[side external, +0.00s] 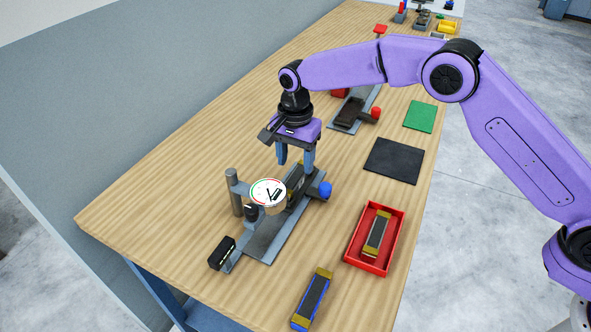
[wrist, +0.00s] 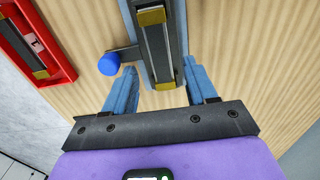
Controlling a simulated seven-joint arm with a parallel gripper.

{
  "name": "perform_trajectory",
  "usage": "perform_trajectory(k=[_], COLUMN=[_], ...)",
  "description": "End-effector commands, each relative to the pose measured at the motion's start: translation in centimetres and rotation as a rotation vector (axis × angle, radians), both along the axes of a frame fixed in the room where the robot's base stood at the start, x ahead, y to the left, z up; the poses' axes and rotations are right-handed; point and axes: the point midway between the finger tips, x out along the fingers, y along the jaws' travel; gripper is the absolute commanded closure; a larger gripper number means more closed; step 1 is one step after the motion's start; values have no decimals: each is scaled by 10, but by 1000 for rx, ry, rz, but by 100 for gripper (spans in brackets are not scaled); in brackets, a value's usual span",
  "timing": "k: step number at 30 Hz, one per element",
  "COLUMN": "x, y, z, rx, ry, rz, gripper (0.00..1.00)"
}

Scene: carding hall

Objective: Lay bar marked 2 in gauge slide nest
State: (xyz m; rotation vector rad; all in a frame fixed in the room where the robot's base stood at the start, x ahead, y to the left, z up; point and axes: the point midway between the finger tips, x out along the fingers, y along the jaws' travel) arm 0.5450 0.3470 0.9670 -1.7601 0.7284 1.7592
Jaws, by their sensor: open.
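A dark bar with gold ends (wrist: 157,48) lies lengthwise in the nest of the grey gauge slide (side external: 265,243); in the side external view the bar is partly hidden by the gauge and my fingers. Its mark cannot be read. A round white dial (side external: 268,192) stands beside the slide, and a blue knob (side external: 325,189) sticks out at its side. My gripper (side external: 295,167) is open above the bar. In the wrist view its blue fingers (wrist: 160,72) are spread at either side of the bar's near end, apart from it.
A red tray (side external: 349,260) holds another gold-ended bar (side external: 377,232). A blue-edged bar (side external: 313,296) lies near the front edge. A black mat (side external: 394,161), a green mat (side external: 419,116) and a second fixture with a red knob (side external: 376,113) lie farther back. The table's left is clear.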

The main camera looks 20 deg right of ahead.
Motion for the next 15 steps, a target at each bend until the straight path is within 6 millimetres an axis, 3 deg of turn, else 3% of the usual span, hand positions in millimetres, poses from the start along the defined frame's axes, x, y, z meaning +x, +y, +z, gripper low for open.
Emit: perform_trajectory(k=[7, 15], x=[0, 0], y=[0, 0], z=[49, 73], rx=[2, 1], ry=[-4, -1], rz=[0, 0], gripper=[43, 43])
